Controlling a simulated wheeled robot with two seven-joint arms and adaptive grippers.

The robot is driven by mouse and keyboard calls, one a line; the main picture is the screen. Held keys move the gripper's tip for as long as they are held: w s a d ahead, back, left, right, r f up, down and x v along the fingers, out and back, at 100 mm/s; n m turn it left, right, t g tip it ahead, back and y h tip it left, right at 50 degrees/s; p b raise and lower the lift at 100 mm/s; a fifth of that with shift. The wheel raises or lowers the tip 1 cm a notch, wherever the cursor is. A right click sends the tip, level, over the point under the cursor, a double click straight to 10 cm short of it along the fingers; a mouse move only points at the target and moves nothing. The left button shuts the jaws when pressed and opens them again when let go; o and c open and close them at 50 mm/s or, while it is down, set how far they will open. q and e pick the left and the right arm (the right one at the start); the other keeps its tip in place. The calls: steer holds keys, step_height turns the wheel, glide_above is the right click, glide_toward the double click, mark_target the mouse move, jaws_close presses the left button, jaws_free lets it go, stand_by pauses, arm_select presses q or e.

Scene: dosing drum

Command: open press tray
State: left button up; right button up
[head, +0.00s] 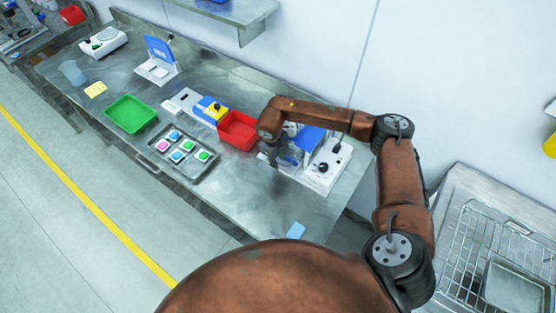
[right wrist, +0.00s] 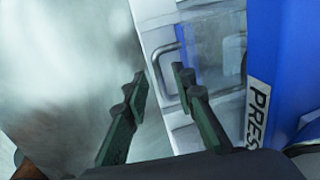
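The press shows as a blue body (right wrist: 272,80) with PRESS lettering at the right of the right wrist view, and as a blue block (head: 310,138) at the right end of the bench in the head view. Its low white front carries a clear panel (right wrist: 212,62) and a grey bar handle (right wrist: 157,66), which I take as the tray's. My right gripper (right wrist: 161,84) is open, fingers apart and empty. The handle lies just beyond its fingertips, partly behind the right one; contact cannot be told. In the head view the right gripper (head: 285,158) is partly hidden by my arm. My left gripper is not in view.
A white control box (head: 326,168) with a black knob stands close right of the press. A red bin (head: 237,131) is to its left. Further left are a dark tray (head: 203,170) of coloured pieces and a green bin (head: 131,114). The front right bench is mostly clear.

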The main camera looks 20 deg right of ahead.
steer(key=shift+f, duration=0.2)
jaws_close()
steer(key=shift+s, duration=0.1)
stand_by(0.7)
